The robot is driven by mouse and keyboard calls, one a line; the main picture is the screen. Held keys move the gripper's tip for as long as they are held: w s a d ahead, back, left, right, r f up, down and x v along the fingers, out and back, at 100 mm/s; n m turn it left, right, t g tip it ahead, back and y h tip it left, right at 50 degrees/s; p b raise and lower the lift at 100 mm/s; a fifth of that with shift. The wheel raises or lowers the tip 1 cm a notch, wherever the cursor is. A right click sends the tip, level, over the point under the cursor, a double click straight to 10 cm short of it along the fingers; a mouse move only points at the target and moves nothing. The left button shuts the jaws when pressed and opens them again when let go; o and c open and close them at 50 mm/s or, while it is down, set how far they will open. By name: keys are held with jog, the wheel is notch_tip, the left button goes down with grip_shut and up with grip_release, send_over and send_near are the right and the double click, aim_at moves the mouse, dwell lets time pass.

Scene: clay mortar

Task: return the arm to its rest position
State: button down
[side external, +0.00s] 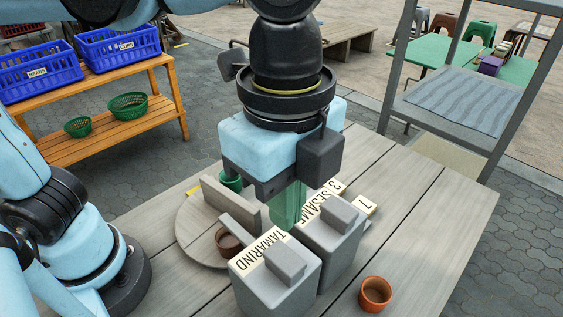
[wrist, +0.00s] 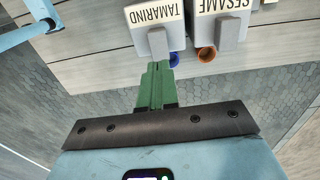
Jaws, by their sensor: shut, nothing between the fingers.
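My gripper (side external: 287,215) hangs over the wooden table (side external: 420,220), its green fingers pointing down behind the grey TAMARIND box (side external: 275,277) and SESAME box (side external: 328,243). In the wrist view the fingers of my gripper (wrist: 157,70) are together with nothing between them. Their tips appear just below the TAMARIND box (wrist: 157,38) in that picture, with the SESAME box (wrist: 222,32) to the right. The boxes partly hide the fingertips in the side view, so I cannot tell their exact height or whether they touch anything.
A terracotta cup (side external: 375,294) stands right of the boxes. A round board (side external: 189,230) with a brown cup (side external: 228,243) and a grey upright slab (side external: 231,207) lies left. A green cup (side external: 231,179) is behind. Blue crates (side external: 120,48) stand on a bench; a metal shelf (side external: 400,60) stands right.

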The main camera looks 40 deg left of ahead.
jog(key=w+a+f+n+t, duration=0.2)
jog(key=w+a+f+n, duration=0.1)
jog(key=a+n, duration=0.3)
jog(key=w+a+f+n+t, duration=0.2)
jog(key=a+n, duration=0.4)
jog(key=a, duration=0.4)
jog(key=w+a+f+n+t, duration=0.3)
jog(key=w+a+f+n, duration=0.1)
jog(key=a, duration=0.4)
jog(key=shift+w+a+f+n, duration=0.2)
jog(key=shift+a+n, duration=0.2)
jog(key=shift+n, duration=0.5)
